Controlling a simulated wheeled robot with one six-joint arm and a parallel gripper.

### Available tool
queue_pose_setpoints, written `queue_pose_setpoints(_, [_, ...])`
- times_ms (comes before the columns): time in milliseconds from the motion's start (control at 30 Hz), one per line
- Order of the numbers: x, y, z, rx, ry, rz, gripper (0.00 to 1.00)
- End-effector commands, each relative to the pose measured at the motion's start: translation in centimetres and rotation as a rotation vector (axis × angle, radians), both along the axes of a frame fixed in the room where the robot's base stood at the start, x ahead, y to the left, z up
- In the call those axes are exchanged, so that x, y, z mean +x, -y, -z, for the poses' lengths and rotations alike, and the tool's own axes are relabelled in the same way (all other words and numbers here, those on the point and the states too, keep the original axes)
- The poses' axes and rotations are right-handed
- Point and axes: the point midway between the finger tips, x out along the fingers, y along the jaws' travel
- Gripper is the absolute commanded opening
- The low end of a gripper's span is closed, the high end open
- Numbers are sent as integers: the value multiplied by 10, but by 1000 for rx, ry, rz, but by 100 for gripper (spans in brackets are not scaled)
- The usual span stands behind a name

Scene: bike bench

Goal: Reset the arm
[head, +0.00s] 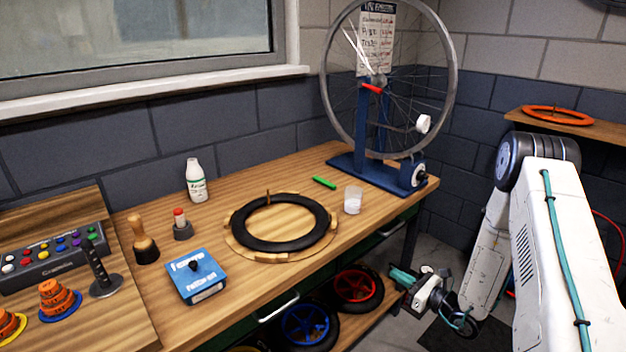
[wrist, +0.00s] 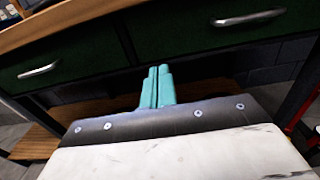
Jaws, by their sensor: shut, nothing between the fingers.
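My gripper (head: 402,277) is at the end of my white arm, low in front of the bench's right end, below the tabletop. Its teal fingers also show in the wrist view (wrist: 158,86), pressed together with nothing between them. In the wrist view they point toward the dark green drawer fronts (wrist: 185,40) and the gap beneath them. My arm is bent, with its elbow raised at the right of the head view.
The wooden bench (head: 330,165) bears a black tyre (head: 322,222), a blue box (head: 196,275), a white bottle (head: 196,180) and a wheel stand (head: 375,172). Wheels (head: 357,287) lie on the lower shelf beside my gripper. An orange ring (head: 557,115) lies on the right shelf.

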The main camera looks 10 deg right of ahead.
Motion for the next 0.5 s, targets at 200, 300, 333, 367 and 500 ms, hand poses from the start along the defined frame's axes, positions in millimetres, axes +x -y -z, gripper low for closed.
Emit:
queue_pose_setpoints(200, [-36,-38,0,-9,-47,-217,0])
queue_pose_setpoints(300, [-56,-60,-23,-47,-36,-380,0])
queue_pose_setpoints(333, [-62,-66,-32,-63,-29,-429,0])
queue_pose_setpoints(367, [-68,-72,-40,-79,-22,-477,0])
queue_pose_setpoints(500, [-98,-95,-80,-176,21,-701,0])
